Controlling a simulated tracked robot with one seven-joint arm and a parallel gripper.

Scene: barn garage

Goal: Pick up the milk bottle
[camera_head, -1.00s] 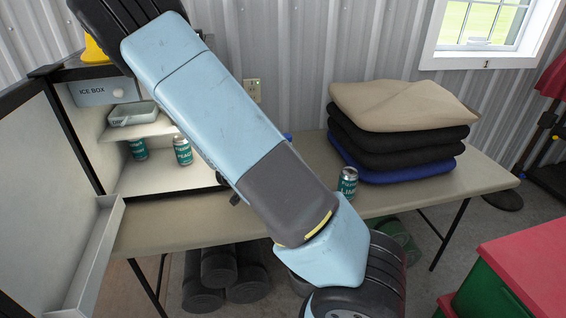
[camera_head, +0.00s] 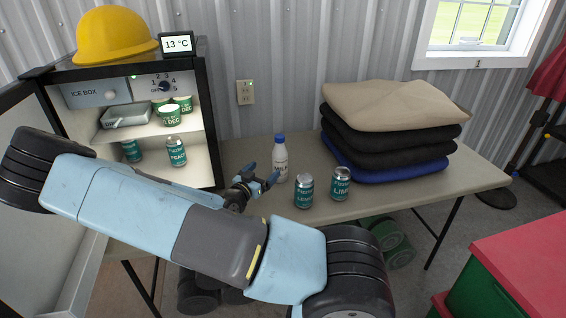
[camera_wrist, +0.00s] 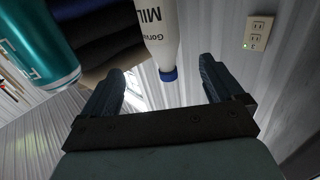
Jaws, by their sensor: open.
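The milk bottle (camera_head: 280,160), white with a blue cap, stands upright on the table just right of my gripper. In the wrist view the milk bottle (camera_wrist: 160,30) appears upside down at the top, its cap in line with the gap between the fingers. My gripper (camera_head: 263,174) is open and empty, to the left of the bottle with its fingers pointing at it. In the wrist view both fingers of my gripper (camera_wrist: 162,68) show spread apart. I cannot tell whether the bottle is between the fingertips.
Two teal cans, one (camera_head: 304,191) and another (camera_head: 341,184), stand right of the bottle. Folded cloths (camera_head: 390,130) lie behind them. An open fridge (camera_head: 212,120) with cans and tubs stands left, a yellow hard hat (camera_head: 112,36) on top. The table (camera_head: 450,190) is free at right.

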